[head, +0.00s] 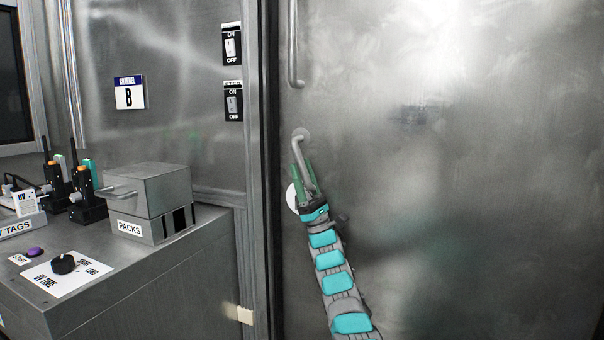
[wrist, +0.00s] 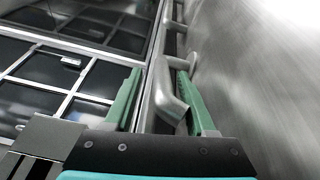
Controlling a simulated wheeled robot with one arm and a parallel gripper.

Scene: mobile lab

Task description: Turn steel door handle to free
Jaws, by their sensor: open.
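The steel door handle (head: 302,145) is a bent metal lever on the left side of the steel door (head: 450,170), hanging down from its pivot with a slight tilt to the right. My gripper (head: 302,172) reaches up to it from below. In the wrist view the green fingers of my gripper (wrist: 158,76) stand apart, with the lever (wrist: 166,98) between them. The right finger lies between the lever and the door surface. I cannot tell whether either finger touches the lever. A white round plate (head: 291,197) on the door is partly hidden by my gripper.
A vertical pull bar (head: 293,45) is fixed above the handle. Two ON/OFF switches (head: 232,45) (head: 233,101) are on the wall left of the door frame. A steel counter (head: 130,275) at left carries a PACKS box (head: 150,190), a dial (head: 64,264) and several handheld devices.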

